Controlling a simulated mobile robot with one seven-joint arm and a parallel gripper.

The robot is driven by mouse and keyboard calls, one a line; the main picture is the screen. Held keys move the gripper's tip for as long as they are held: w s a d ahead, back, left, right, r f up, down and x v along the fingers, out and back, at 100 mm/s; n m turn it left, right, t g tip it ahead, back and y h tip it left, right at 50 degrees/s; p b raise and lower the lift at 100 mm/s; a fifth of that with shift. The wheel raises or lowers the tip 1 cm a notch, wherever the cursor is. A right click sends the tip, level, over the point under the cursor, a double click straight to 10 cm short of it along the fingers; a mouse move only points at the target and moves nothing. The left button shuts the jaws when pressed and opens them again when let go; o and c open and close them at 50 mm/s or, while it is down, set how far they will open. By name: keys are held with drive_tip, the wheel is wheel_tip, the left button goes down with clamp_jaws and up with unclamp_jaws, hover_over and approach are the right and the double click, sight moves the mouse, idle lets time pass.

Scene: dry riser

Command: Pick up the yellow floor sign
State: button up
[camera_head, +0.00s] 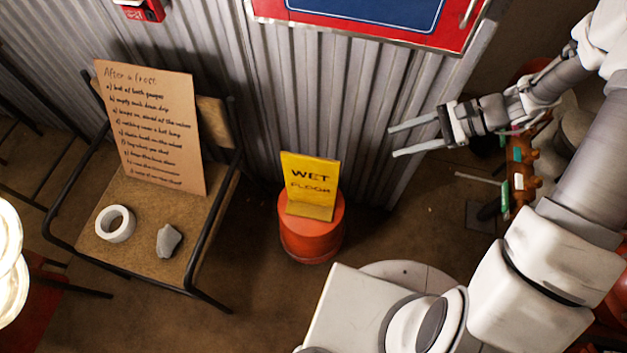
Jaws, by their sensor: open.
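The yellow floor sign (309,184) reads "WET FLOOR" and stands upright, leaning slightly back. It rests on top of an orange-red round drum or stool (312,240) in front of the corrugated wall. My gripper (391,142) is to the right of the sign and apart from it. Its two thin fingers point left, spread apart with nothing between them. The sign's back is hidden from this view.
A chair (150,260) at left holds a cardboard notice (150,130), a white tape roll (115,224) and a grey lump (168,240). A red-framed blue panel (370,18) hangs above. Pipework with orange and green parts (520,175) stands right. Open space separates gripper and sign.

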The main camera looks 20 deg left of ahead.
wheel_tip(320, 180, down, 15)
drive_tip(key=a+m+t+y+b, duration=0.1)
drive_tip(key=a+m+y+b, duration=0.15)
drive_tip(key=m, duration=0.25)
drive_tip(key=b, duration=0.5)
hover_over(311, 184)
drive_tip(key=d, duration=0.2)
wheel_tip(311, 184, down, 7)
drive_tip(key=shift+w+r+y, duration=0.1)
drive_tip(key=shift+w+y, duration=0.15)
drive_tip(key=shift+w, duration=0.2)
clamp_jaws()
